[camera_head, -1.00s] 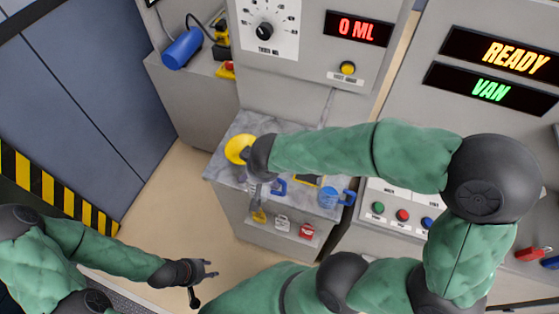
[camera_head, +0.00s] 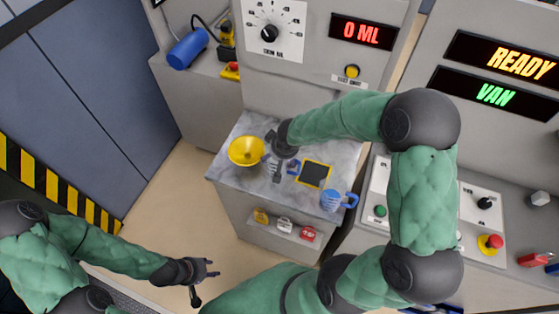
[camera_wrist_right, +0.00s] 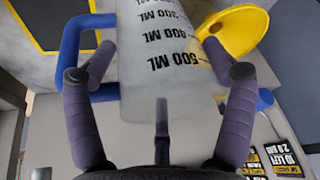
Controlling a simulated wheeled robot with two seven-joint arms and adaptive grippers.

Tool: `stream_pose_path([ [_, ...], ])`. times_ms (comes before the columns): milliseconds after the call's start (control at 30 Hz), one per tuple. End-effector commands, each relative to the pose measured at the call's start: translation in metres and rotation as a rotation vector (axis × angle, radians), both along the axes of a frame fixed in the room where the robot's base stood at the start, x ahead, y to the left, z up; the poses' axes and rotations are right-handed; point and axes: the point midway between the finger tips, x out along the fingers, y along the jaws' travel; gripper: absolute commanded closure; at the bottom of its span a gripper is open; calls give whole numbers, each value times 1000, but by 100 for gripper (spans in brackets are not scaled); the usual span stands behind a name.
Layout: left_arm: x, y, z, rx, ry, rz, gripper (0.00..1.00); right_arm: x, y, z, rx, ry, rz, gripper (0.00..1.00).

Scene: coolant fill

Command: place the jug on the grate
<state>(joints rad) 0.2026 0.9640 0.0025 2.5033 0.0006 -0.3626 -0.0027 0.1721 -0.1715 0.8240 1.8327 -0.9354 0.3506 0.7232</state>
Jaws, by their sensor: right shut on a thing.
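My right gripper (camera_head: 277,160) is shut on a translucent measuring jug (camera_wrist_right: 160,60) with black ML marks, its fingers on either side of the body. The jug's blue handle (camera_wrist_right: 72,50) is at the left in the wrist view; in the head view the gripper hides most of the jug, and a bit of blue handle (camera_head: 293,168) shows. The grate (camera_head: 314,174) is a dark square with a yellow border, just right of the jug; it also shows in the wrist view (camera_wrist_right: 50,22). The grate looks empty. My left gripper (camera_head: 205,270) is open and empty, away from the counter.
A yellow funnel (camera_head: 246,151) is close left of the jug. A blue mug-like jug (camera_head: 334,201) stands at the counter's front right. The marble counter (camera_head: 230,180) has tags on its front face. A dispenser panel (camera_head: 310,60) reading 0 ML rises behind.

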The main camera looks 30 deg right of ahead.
Motion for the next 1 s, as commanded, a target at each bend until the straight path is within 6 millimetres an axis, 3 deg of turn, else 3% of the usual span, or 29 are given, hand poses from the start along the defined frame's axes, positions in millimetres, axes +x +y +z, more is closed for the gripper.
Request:
stream_pose_path([
  [333, 0, 0, -8, 0, 0, 0, 60, 6, -6, -39, 1, 1, 1, 50],
  [800, 0, 0, -13, 0, 0, 0, 60, 6, -7, -44, 0, -1, 0, 51],
  [833, 0, 0, -12, 0, 0, 0, 60, 6, -6, -44, 1, 0, 0, 11],
  [867, 0, 0, -12, 0, 0, 0, 60, 6, -6, -43, 1, 0, 0, 2],
  [1000, 0, 0, -11, 0, 0, 0, 60, 6, -6, -43, 0, 0, 0, 0],
])
